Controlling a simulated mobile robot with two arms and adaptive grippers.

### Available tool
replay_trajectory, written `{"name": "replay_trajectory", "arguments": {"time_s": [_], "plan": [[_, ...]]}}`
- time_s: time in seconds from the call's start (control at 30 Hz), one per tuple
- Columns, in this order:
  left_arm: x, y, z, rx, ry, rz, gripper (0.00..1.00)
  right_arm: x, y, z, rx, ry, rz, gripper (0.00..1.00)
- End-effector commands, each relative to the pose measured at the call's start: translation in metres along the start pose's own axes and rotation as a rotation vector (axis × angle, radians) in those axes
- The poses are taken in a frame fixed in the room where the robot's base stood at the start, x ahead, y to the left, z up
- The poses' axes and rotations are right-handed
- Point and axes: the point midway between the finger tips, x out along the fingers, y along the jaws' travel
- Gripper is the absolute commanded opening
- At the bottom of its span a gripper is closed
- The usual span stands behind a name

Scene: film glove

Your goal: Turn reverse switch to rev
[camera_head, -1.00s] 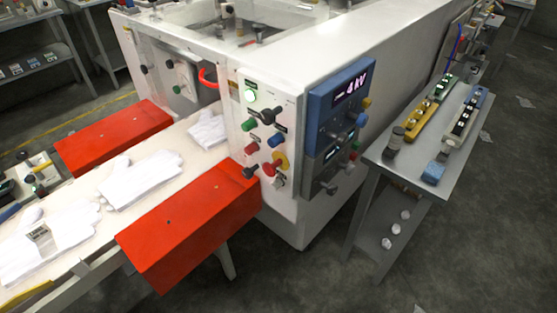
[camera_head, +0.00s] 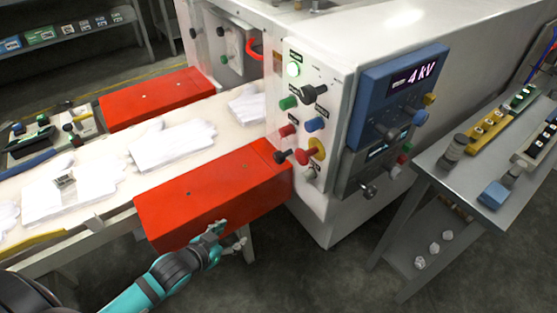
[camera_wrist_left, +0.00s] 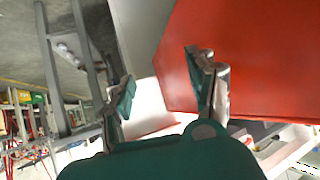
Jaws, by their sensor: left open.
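The white machine's control panel (camera_head: 300,70) faces me right of centre in the head view. The labels are too small to read, so I cannot tell which one is the reverse switch. My left gripper (camera_head: 229,238) is open and empty, below and left of the panel, beside the red guard. In the left wrist view its fingers (camera_wrist_left: 160,78) are spread apart. My right gripper is not in view.
The near red guard (camera_head: 215,192) juts out between my left gripper and the conveyor (camera_head: 115,155) with white gloves (camera_head: 172,146). A blue display box (camera_head: 398,95) reading 4 kV adjoins the panel. A grey table (camera_head: 470,190) stands at right.

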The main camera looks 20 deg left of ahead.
Motion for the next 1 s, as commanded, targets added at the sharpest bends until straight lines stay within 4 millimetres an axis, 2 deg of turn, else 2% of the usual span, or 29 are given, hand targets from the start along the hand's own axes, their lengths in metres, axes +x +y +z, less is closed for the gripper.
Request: {"name": "replay_trajectory", "arguments": {"time_s": [0.03,0.23,0.3,0.4,0.53,0.73,0.87,1.0], "plan": [[-0.001,-0.004,-0.015,0.016,0.060,0.021,0.57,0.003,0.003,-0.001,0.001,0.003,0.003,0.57],[-0.019,-0.007,-0.078,0.045,0.306,0.154,0.57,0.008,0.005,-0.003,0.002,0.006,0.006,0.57],[-0.026,-0.011,-0.096,0.053,0.388,0.212,0.57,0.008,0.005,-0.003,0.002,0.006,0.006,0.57],[-0.036,-0.025,-0.113,0.059,0.486,0.286,0.57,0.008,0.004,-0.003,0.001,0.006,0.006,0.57],[-0.048,-0.037,-0.129,0.063,0.573,0.360,0.57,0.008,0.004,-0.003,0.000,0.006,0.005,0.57],[-0.056,-0.044,-0.139,0.064,0.625,0.407,0.57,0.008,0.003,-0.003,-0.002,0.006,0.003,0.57],[-0.050,-0.041,-0.145,0.063,0.633,0.410,0.57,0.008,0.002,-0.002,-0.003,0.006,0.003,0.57],[-0.035,-0.032,-0.158,0.065,0.635,0.411,0.57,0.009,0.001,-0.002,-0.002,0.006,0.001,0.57]]}}
